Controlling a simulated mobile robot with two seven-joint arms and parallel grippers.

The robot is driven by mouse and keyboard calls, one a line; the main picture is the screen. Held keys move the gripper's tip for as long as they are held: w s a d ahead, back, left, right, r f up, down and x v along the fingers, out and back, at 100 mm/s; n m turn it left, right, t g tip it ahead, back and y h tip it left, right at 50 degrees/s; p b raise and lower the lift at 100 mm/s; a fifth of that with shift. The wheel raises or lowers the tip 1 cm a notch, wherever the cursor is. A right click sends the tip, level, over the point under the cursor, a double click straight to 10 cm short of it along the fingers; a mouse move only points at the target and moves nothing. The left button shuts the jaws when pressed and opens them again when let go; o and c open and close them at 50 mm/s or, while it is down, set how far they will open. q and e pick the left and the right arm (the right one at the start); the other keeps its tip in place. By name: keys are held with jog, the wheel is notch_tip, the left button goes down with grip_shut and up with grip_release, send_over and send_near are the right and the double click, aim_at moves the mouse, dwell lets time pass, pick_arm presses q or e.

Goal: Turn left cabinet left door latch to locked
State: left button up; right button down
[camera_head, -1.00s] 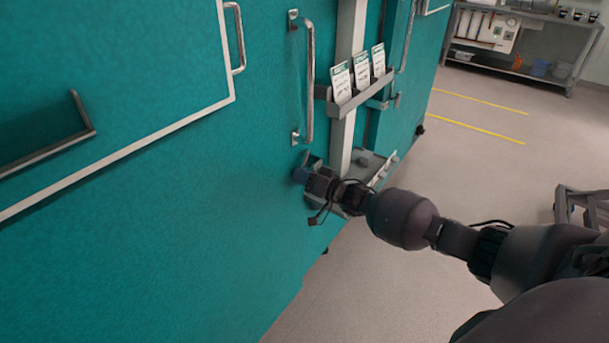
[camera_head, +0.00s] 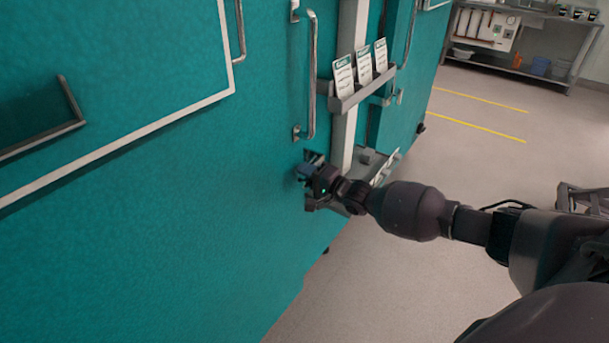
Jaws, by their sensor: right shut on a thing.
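The teal cabinet door (camera_head: 190,220) fills the left and middle of the head view. A long metal handle (camera_head: 311,75) stands upright near its right edge. Just below the handle is the latch (camera_head: 313,158), small and mostly hidden by my gripper. My right gripper (camera_head: 305,173) is at the latch, against the door face, and is shut on it. The wrist looks rolled. Whether the latch points to locked cannot be read. My left gripper is not in view.
A holder (camera_head: 360,92) with three cards is fixed to the grey post right of the door. A small grey shelf (camera_head: 385,168) sits below it, close to my right wrist. Open floor with yellow lines lies right. A steel bench (camera_head: 520,70) stands far back.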

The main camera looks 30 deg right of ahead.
jog(key=shift+m, duration=0.7)
jog(key=c, duration=1.1)
grip_release()
jog(key=shift+s, duration=0.1)
jog(key=p+v, duration=0.1)
jog(key=v, duration=0.9)
jog(key=shift+s+d+f, duration=0.1)
jog(key=shift+s+d, duration=0.05)
jog(key=shift+s, duration=0.1)
jog(key=shift+n, duration=0.3)
